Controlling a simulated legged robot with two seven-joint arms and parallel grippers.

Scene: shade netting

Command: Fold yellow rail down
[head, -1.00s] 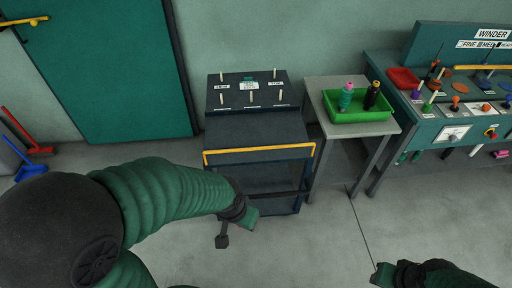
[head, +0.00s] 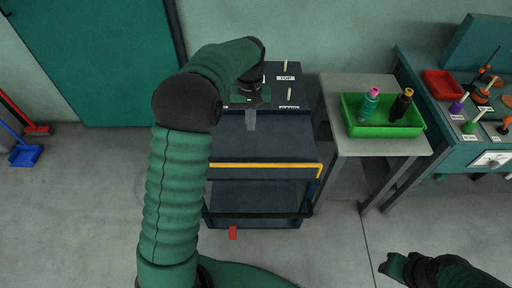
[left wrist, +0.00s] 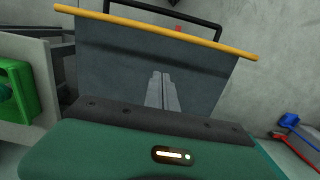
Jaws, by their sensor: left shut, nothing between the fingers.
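The yellow rail (head: 265,166) runs along the front edge of the dark cart (head: 265,142), with a short bend at its right end. It also shows in the left wrist view (left wrist: 155,30), spanning the far edge of the cart's deck. My left gripper (head: 251,120) points down over the back part of the deck, behind the rail and apart from it. In the left wrist view its fingers (left wrist: 162,92) are together and empty. My arm hides part of the cart's left side. My right gripper (head: 390,265) is at the lower right, far from the cart; its fingers are unclear.
A black lower bar (head: 265,213) crosses the cart's front below the rail. A grey side table (head: 345,84) with a green tray (head: 385,129) and two bottles stands close on the right. The winder bench is farther right.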

